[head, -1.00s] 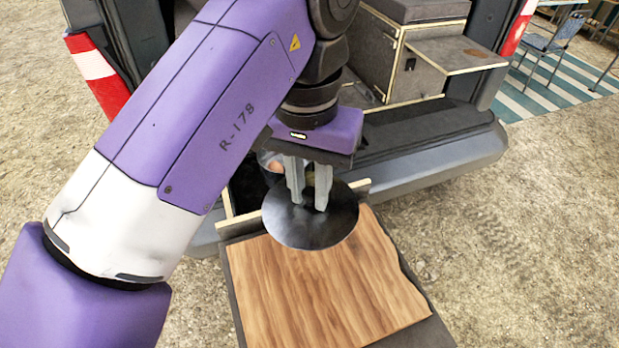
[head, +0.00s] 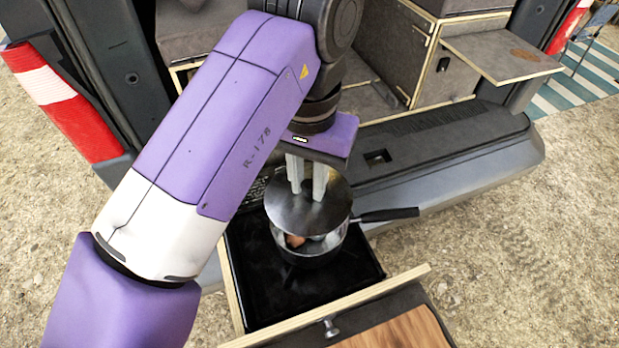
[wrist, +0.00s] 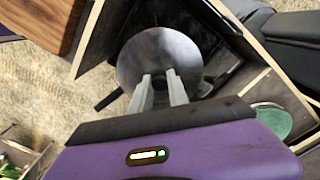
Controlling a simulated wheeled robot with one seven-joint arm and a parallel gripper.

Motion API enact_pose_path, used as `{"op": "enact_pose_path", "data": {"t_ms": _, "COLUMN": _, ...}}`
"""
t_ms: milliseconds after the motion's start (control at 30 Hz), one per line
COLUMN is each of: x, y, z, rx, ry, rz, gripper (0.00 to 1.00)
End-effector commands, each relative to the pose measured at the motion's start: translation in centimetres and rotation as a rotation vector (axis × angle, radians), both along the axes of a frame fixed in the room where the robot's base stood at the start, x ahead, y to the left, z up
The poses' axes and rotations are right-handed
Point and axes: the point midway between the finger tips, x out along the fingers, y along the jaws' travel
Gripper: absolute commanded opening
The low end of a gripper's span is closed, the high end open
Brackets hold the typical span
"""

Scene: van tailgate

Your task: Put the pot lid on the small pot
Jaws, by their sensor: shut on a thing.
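My gripper (head: 307,196) is shut on the round grey metal pot lid (head: 308,215) and holds it level from above. The small pot (head: 312,256) stands in the open drawer directly below the lid, with its black handle (head: 388,214) pointing right. The front of the pot shows under the lid, with something brownish and something pale visible inside. The lid appears to be slightly above the rim, but I cannot tell the exact gap. In the wrist view the lid (wrist: 160,52) hides the pot, and only part of the dark handle (wrist: 108,100) shows beside it.
The drawer's pale wooden front wall (head: 330,312) and a black liner (head: 262,288) surround the pot. A wooden board (head: 400,335) lies in front of the drawer. The van's bumper (head: 450,180) is behind and right. A green round thing (wrist: 272,122) sits in another compartment in the wrist view.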

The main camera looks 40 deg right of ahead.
Motion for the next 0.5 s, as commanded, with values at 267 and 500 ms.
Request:
{"op": "enact_pose_path", "data": {"t_ms": 267, "x": 0.0, "y": 0.0, "z": -1.8, "rx": 0.001, "ry": 0.0, "rz": -0.001, "gripper": 0.0}}
{"op": "enact_pose_path", "data": {"t_ms": 500, "x": 0.0, "y": 0.0, "z": -4.0, "rx": 0.0, "ry": 0.001, "rz": -0.001, "gripper": 0.0}}
